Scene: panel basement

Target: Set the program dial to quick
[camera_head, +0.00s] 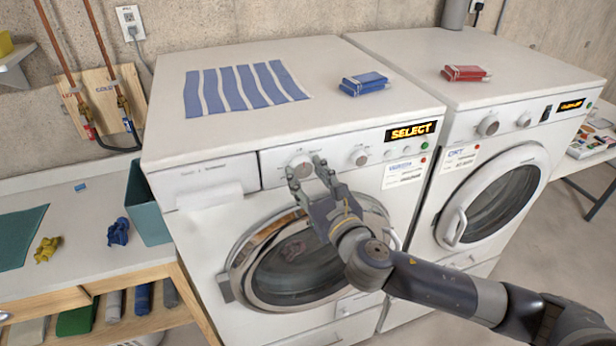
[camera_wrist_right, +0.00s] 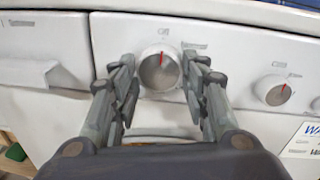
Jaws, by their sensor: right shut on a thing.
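The washer (camera_head: 225,240) on the left has two round dials on its front panel. The left one, the program dial (camera_head: 302,162), is white with a grey face. In the right wrist view the same dial (camera_wrist_right: 158,72) has a red mark pointing nearly straight up, slightly right. My right gripper (camera_head: 305,166) is shut on this dial, one finger on each side. In the wrist view its fingertips (camera_wrist_right: 158,62) flank the knob. The small print around the dial is too blurred to read. The display (camera_head: 411,132) reads SELECT. My left gripper is not in view.
A second dial (camera_head: 358,156) sits right of the gripped one. A striped cloth (camera_head: 243,88) and a blue box (camera_head: 364,83) lie on the washer top. The dryer (camera_head: 490,200) stands to the right, with a red box (camera_head: 465,73) on top. A teal bin (camera_head: 146,207) stands left.

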